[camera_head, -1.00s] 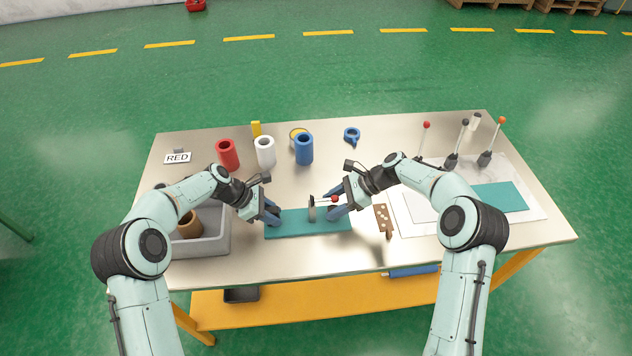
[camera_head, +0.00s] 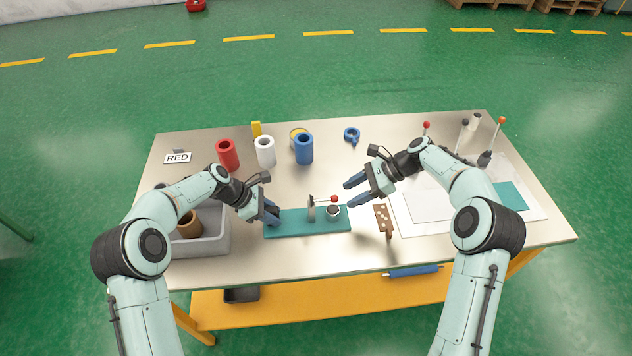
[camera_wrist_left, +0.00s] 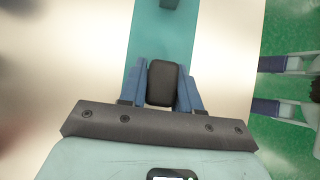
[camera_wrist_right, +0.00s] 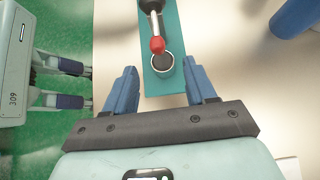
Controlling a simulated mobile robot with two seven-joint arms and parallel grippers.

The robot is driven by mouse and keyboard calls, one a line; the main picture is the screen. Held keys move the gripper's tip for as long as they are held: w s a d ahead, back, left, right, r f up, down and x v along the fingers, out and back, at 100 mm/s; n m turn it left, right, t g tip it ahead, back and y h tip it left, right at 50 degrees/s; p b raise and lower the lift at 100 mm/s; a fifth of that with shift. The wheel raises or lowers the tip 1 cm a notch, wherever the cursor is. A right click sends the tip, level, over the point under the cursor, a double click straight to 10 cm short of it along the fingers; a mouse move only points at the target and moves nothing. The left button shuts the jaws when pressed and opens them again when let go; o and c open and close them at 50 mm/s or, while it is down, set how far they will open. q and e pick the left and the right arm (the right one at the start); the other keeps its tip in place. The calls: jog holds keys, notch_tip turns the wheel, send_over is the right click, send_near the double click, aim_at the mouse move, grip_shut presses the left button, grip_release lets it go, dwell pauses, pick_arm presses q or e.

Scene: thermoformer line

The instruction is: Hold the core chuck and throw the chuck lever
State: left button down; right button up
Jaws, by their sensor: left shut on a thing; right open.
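The core chuck stands on a teal base plate (camera_head: 290,226) at the table's front middle. It has a grey upright (camera_head: 311,208), a lever with a red ball knob (camera_head: 334,198) and a round cup with a dark centre (camera_head: 333,212). In the right wrist view the red knob (camera_wrist_right: 157,44) lies over the edge of the cup (camera_wrist_right: 169,73). My left gripper (camera_head: 272,212) is shut on a black block (camera_wrist_left: 162,83) at the plate's left end. My right gripper (camera_head: 353,183) is open and empty, above and right of the knob, apart from it.
A grey bin (camera_head: 215,243) holding a brown core (camera_head: 189,225) stands left of the plate. Red (camera_head: 228,154), white (camera_head: 265,151) and blue (camera_head: 304,149) rolls stand behind. A brown drilled piece (camera_head: 383,220) and white sheets (camera_head: 428,203) lie right. Levers stand at the back right.

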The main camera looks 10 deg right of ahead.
jog(key=shift+d, duration=0.1)
jog(key=v, duration=1.2)
jog(key=shift+r, duration=0.1)
dwell(0.4)
notch_tip(320, 180, up, 8)
dwell(0.9)
pick_arm(q)
jog(key=c, duration=0.7)
grip_release()
